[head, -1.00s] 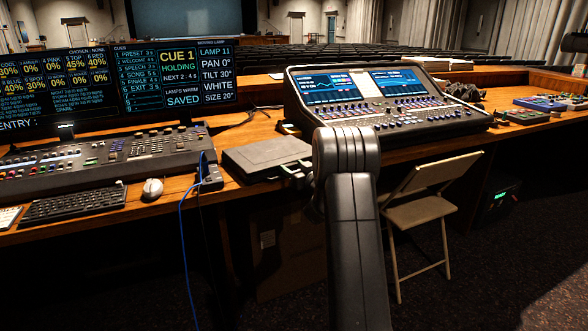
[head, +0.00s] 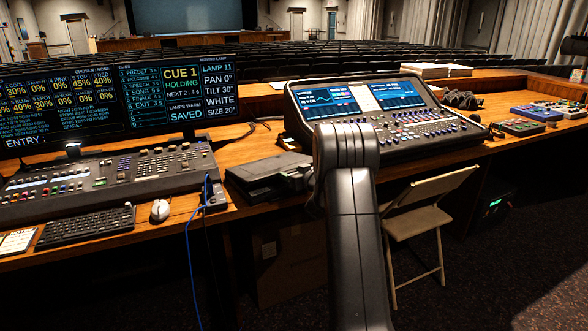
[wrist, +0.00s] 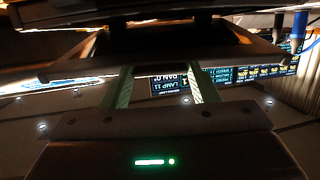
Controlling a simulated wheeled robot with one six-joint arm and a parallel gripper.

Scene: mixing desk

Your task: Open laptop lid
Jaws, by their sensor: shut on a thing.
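The laptop (head: 262,168) is a dark, flat slab on the wooden desk, left of my arm in the head view. Its lid lies low and nearly flat, and I cannot tell how wide any gap under it is. My gripper (head: 297,180) is at the laptop's front right corner, partly hidden behind my arm. In the wrist view, the two greenish fingers (wrist: 161,86) reach to the dark edge of the laptop lid (wrist: 235,62) and are shut on it. The fingertips' contact is hard to make out.
A lighting console (head: 110,180) with monitors (head: 175,92) and a mouse (head: 160,210) stands left of the laptop. A sound mixer (head: 390,115) is close on its right. A blue cable (head: 187,245) hangs over the desk front. A folding chair (head: 425,210) stands below.

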